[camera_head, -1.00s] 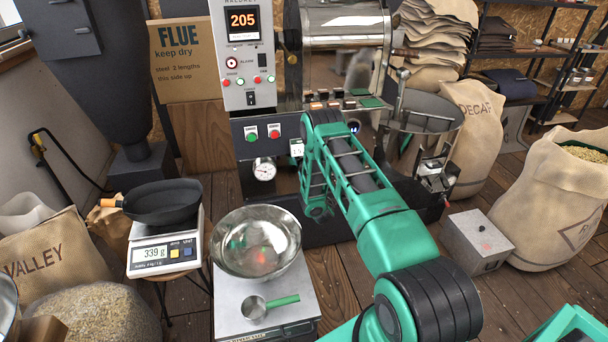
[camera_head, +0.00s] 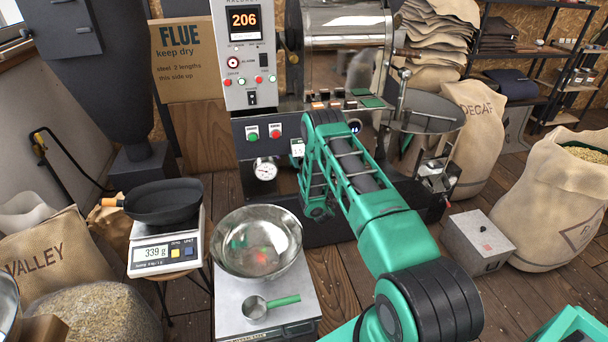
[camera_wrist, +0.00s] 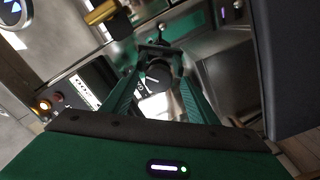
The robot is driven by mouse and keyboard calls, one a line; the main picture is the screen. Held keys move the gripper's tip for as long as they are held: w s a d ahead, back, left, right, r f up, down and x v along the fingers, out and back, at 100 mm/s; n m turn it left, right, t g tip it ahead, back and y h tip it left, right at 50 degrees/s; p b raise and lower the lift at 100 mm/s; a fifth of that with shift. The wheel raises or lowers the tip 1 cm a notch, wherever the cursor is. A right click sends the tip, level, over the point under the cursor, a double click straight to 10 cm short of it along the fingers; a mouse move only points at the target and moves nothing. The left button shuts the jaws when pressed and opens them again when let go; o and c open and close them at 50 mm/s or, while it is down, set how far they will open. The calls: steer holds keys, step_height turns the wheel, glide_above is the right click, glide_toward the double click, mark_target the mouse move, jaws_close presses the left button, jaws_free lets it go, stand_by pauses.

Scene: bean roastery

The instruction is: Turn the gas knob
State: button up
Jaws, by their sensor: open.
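In the wrist view, my gripper (camera_wrist: 157,58) points at the roaster's front panel, its two green fingers apart. Between the fingers shows a white dial plate (camera_wrist: 152,82) with a dark pointer or knob on it. This looks like the gas knob, but it is partly hidden by the fingers and small. I cannot tell whether the fingers touch it. In the head view, my green arm reaches to the roaster front (camera_head: 262,134) and hides both the knob and my fingertips.
The control panel (camera_head: 245,60) reads 206. A pressure gauge (camera_head: 265,170) and green and red buttons sit left of my arm. A steel bowl (camera_head: 257,243) and a scale with a black pan (camera_head: 165,202) stand at front left. A grey box (camera_head: 478,243) and sacks stand right.

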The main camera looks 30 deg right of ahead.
steer(key=v, duration=1)
steer(key=shift+s, duration=0.25)
steer(key=w+d+r+m+g+h, duration=0.1)
steer(key=d+r+m+g+h, duration=0.15)
steer(key=d+r+g, duration=0.5)
steer(key=s+d+r+m+g, duration=0.1)
steer(key=s+r+m, duration=0.2)
steer(key=s+r, duration=0.35)
steer(key=s+d+r+m+g, duration=0.1)
steer(key=s+d+r+m, duration=0.15)
steer(key=r, duration=0.65)
steer(key=s+a+r+m+g+y, duration=0.2)
steer(key=s+a+r, duration=0.2)
steer(key=s, duration=0.9)
steer(key=s+a+r+m+g+y, duration=0.2)
steer(key=s+a, duration=0.7)
steer(key=s, duration=0.5)
steer(key=s+a+r+m+g+y, duration=0.2)
steer(key=s+a+r, duration=0.4)
steer(key=s, duration=0.7)
steer(key=shift+s+a+g+y, duration=0.3)
steer(key=shift+a+g+y, duration=0.2)
steer(key=shift+g+y, duration=0.4)
